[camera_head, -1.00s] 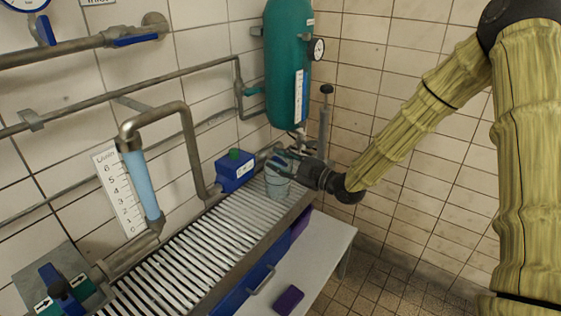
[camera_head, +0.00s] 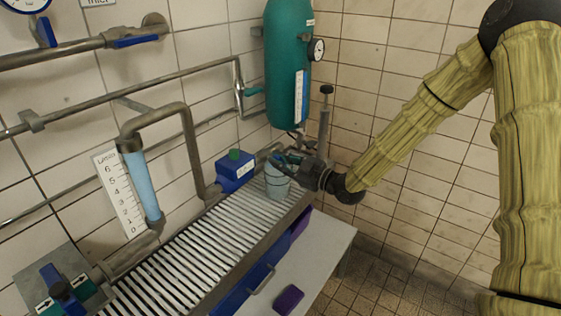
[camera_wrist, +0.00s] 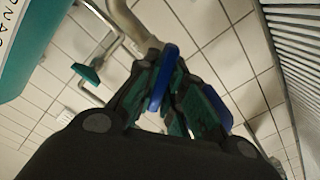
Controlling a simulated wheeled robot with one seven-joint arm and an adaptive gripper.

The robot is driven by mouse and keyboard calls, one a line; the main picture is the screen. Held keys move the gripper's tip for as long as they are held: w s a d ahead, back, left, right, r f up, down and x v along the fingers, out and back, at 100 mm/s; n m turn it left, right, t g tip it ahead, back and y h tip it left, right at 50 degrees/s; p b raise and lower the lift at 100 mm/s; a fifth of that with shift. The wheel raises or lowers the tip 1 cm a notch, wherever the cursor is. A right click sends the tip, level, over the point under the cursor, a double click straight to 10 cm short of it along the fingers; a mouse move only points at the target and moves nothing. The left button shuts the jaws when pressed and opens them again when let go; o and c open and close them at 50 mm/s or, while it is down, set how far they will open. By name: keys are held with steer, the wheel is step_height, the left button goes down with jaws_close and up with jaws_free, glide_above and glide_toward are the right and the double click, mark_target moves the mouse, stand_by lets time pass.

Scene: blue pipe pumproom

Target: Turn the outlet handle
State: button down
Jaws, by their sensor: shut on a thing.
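A blue handle (camera_wrist: 161,80) sits at the end of a grey pipe (camera_wrist: 131,24) in the wrist view. My gripper (camera_wrist: 172,70) is shut on this handle, with its dark fingers and green pads on either side. In the head view my gripper (camera_head: 287,160) is at the far end of the slatted rack, below the teal tank (camera_head: 289,65). The fingers hide most of the handle there. A pale bucket (camera_head: 277,183) stands just below the fingers.
A blue box with a green knob (camera_head: 235,168) stands left of my gripper. The slatted rack (camera_head: 185,248) runs along the wall. A grey upright cylinder (camera_head: 325,125) is close behind my gripper. A white bench (camera_head: 310,262) lies in front, and open floor lies to the right.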

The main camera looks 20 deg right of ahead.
steer(key=m, duration=0.3)
steer(key=m+p, duration=0.1)
steer(key=m, duration=0.2)
steer(key=shift+w+d+r+m, duration=0.1)
steer(key=shift+w+m, duration=0.05)
steer(key=shift+m, duration=0.15)
stand_by(0.5)
steer(key=c, duration=1.5)
jaws_free()
steer(key=v, duration=1.2)
steer(key=shift+d, duration=0.1)
